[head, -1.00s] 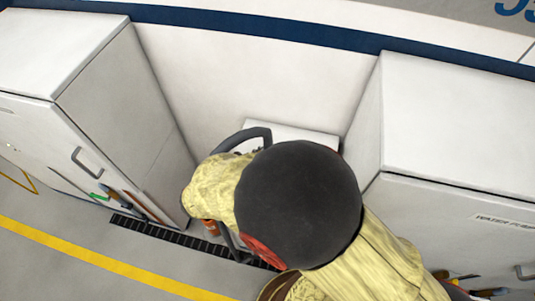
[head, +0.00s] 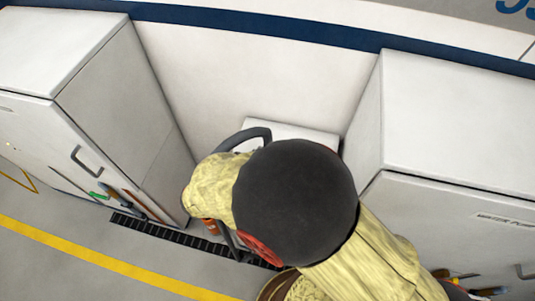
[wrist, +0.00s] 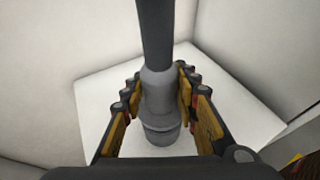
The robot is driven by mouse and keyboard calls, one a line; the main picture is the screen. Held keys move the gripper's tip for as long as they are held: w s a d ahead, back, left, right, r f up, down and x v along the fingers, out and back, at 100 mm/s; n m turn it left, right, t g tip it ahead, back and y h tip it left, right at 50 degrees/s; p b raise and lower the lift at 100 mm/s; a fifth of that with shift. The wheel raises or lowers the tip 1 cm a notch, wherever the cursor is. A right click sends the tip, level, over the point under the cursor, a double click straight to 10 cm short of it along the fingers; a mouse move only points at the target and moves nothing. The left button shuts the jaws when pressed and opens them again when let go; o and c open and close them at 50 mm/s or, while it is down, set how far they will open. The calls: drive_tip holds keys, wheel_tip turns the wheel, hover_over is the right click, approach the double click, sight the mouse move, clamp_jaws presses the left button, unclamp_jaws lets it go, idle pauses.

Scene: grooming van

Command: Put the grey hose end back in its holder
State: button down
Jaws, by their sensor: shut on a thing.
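The grey hose end (wrist: 161,100) stands roughly upright between the two fingers of my gripper (wrist: 160,105) in the wrist view. My gripper is shut on it. A dark hose (wrist: 155,35) runs up from its top. In the head view, the hose (head: 245,137) arches out behind my arm. My arm hides the gripper and the hose end there. A white surface (wrist: 100,88) lies beneath the hose end. I cannot make out the holder in either view, nor whether the hose end touches the surface.
White cabinets stand at the left (head: 120,110) and right (head: 455,120) of the recess where my arm reaches. A white box top (head: 310,137) sits at the back wall. A dark floor grate (head: 165,235) and a yellow line (head: 90,258) cross the floor.

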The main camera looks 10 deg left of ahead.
drive_tip(key=shift+f, duration=0.2)
drive_tip(key=c, duration=1.4)
unclamp_jaws()
drive_tip(key=shift+o, duration=0.5)
drive_tip(key=v, duration=1.2)
